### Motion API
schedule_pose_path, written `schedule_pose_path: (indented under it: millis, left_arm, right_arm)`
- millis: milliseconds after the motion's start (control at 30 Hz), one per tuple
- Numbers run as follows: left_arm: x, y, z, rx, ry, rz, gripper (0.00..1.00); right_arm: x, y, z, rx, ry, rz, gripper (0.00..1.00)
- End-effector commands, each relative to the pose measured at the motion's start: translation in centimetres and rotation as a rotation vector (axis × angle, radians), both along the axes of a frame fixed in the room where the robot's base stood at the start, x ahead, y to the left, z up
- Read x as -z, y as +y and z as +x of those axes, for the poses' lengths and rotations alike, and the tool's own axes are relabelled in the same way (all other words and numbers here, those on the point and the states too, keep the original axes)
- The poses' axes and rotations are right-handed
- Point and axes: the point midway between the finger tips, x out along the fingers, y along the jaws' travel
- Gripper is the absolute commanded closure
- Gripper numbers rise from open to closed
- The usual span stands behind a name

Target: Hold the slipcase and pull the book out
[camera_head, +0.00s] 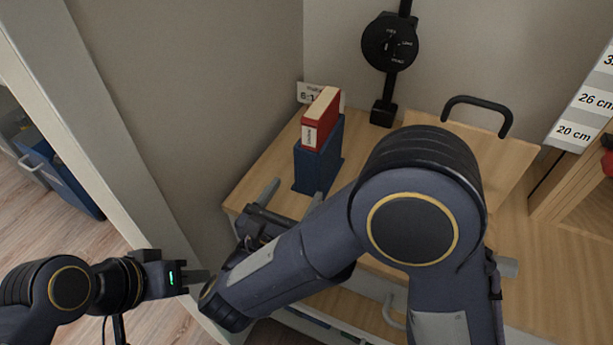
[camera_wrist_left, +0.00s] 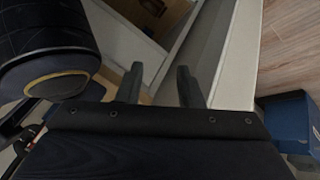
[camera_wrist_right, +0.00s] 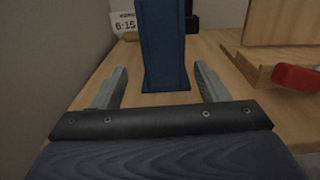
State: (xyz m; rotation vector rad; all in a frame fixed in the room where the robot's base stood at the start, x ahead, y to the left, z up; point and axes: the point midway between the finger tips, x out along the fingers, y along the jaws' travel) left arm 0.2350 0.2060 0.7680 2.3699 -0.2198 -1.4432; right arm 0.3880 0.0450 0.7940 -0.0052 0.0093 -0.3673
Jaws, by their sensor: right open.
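The blue slipcase (camera_head: 318,158) stands upright on the wooden desk top, with the red book (camera_head: 321,118) sticking out of its top. In the right wrist view the slipcase (camera_wrist_right: 163,45) is straight ahead, and the book is out of frame. My right gripper (camera_head: 293,192) is open and empty, low over the desk in front of the slipcase. Its fingers (camera_wrist_right: 160,72) point toward the slipcase's lower part, one to each side in the picture. My left gripper (camera_head: 208,277) is at the lower left, away from the slipcase. Its fingers (camera_wrist_left: 158,72) are apart with nothing between them.
A small clock (camera_wrist_right: 125,22) stands behind the slipcase by the wall. A black stand with a dial (camera_head: 390,42) is to the right. A wooden board (camera_head: 470,150) and a black handle (camera_head: 478,108) are farther right. My right arm covers much of the desk's front.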

Motion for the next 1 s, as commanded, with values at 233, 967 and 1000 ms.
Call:
schedule_pose_path:
  millis: [233, 967, 1000]
  left_arm:
    - [-0.4, -0.1, 0.2, -0.010, -0.010, -0.015, 0.64]
    - [-29.9, -4.6, 4.9, -0.082, -0.307, -0.792, 0.64]
    - [-30.5, -5.6, 5.5, -0.022, -0.325, -0.739, 0.64]
  right_arm:
    - [0.1, 0.1, -0.3, 0.007, -0.011, 0.005, 0.33]
    - [0.1, 0.0, -0.2, 0.006, -0.009, 0.004, 0.33]
    - [0.1, 0.0, -0.2, 0.006, -0.009, 0.004, 0.33]
